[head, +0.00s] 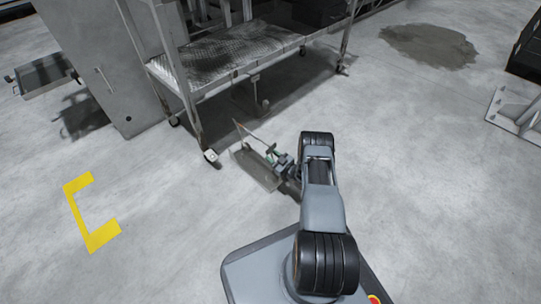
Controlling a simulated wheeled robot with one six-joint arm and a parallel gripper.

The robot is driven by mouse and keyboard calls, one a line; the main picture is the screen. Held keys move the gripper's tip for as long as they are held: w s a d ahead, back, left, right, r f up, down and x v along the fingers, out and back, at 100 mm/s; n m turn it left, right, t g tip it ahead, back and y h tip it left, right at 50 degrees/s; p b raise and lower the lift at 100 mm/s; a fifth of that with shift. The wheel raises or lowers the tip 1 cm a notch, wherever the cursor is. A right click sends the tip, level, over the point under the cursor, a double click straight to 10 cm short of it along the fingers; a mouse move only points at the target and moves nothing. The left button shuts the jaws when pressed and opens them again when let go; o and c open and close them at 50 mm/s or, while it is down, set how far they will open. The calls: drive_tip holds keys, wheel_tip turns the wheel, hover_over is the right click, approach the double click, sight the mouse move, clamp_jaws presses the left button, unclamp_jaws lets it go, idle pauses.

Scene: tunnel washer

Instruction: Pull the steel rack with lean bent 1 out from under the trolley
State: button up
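The trolley (227,72) is a wheeled metal frame with a worn diamond-plate shelf, at the upper middle of the head view. A shallow grey steel tray-like piece (256,171), which looks like the steel rack, lies on the floor at the trolley's front edge, right of its front caster. A thin brownish bar (243,128) rises at its far end. My gripper (273,158) is low at the right side of this piece, touching or very close to it. The fingers are too small and partly hidden to tell whether they are shut on it.
A trolley caster (211,156) stands close left of the rack. A grey cabinet (105,60) stands at the left, with another tray (42,75) beside it. A yellow floor mark (90,212) is at lower left. A steel base plate (517,115) is at right. The floor in front is clear.

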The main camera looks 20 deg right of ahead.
drive_tip(key=p+v, duration=0.3)
drive_tip(key=v, duration=0.9)
drive_tip(key=shift+p, duration=0.35)
drive_tip(key=shift+s, duration=0.15)
